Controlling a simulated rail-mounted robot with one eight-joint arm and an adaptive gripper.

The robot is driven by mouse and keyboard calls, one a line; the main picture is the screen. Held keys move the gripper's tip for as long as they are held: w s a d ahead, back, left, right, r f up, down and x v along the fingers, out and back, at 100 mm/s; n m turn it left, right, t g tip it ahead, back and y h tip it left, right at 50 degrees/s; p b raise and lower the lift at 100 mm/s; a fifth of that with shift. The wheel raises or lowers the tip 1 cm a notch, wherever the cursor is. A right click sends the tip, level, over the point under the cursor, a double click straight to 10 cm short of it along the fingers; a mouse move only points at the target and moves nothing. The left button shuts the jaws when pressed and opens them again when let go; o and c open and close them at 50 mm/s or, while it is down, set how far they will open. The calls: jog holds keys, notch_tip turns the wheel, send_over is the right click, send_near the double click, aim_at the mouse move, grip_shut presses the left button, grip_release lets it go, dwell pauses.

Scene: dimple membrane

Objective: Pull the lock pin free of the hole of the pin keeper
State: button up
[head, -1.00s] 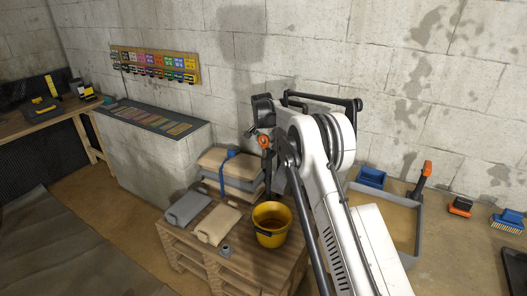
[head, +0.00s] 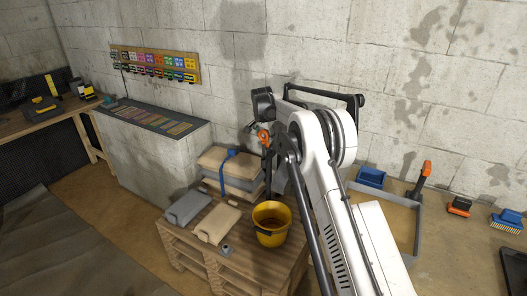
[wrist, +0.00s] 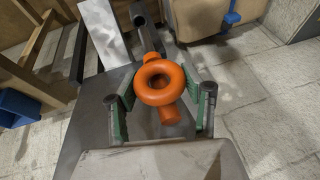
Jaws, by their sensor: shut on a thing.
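The lock pin shows as an orange ring with a short orange stem (wrist: 158,82) in the middle of the wrist view. My gripper (wrist: 162,104) has its green-padded fingers on either side of the orange part and is shut on it. In the head view the orange ring of the lock pin (head: 263,138) shows at the left end of my arm, in front of the concrete wall.
A wooden pallet (head: 190,257) carries a yellow bucket (head: 272,232), grey and tan bags (head: 217,225), and a strapped stack (head: 232,170). The concrete wall (head: 420,75) runs behind. A grey-rimmed tray (head: 417,222) lies right of my arm.

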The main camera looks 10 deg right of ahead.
jog(key=shift+r+p, duration=1.15)
jog(key=shift+r, duration=2.5)
